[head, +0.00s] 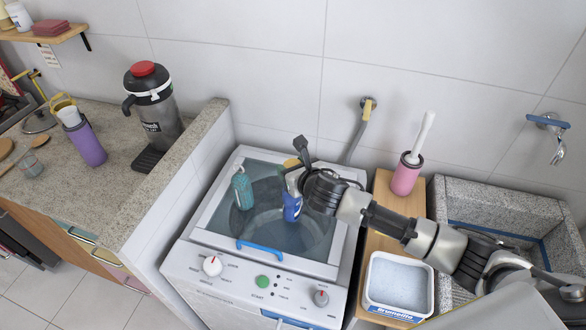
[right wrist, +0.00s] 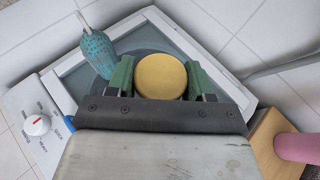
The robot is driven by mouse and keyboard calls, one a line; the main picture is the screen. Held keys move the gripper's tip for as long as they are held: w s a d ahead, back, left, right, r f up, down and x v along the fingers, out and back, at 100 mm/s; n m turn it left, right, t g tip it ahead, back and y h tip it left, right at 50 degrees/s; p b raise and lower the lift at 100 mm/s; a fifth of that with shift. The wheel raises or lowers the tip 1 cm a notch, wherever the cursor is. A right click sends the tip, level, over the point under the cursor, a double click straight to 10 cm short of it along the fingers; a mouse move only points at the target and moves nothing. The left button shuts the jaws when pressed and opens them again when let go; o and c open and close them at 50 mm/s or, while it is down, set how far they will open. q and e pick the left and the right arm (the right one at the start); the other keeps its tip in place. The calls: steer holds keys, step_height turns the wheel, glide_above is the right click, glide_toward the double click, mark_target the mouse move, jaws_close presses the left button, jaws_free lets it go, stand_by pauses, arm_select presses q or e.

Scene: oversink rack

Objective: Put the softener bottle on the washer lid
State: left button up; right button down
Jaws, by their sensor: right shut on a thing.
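The softener bottle, blue with a yellow cap (head: 292,207), is upright at the washer lid. My right gripper (head: 298,180) is shut on its upper part. In the right wrist view the yellow cap (right wrist: 160,75) sits between the green finger pads. The washer lid (head: 225,232) is glassy with a pale frame and a blue handle (head: 260,247). The bottle's base is over the lid's glass, and I cannot tell for sure whether it touches. My left gripper is not in view.
A teal bottle (head: 242,188) stands on the lid to the left, also in the wrist view (right wrist: 98,52). Right of the washer are a pink brush holder (head: 407,174), a tub (head: 398,283) and a stone sink (head: 470,200). The lid's front area is clear.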

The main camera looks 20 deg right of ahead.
steer(key=shift+f, duration=0.5)
steer(key=shift+c, duration=2.2)
jaws_free()
steer(key=shift+f, duration=0.15)
steer(key=b+v, duration=0.1)
steer(key=v, duration=1.1)
steer(key=shift+b, duration=0.35)
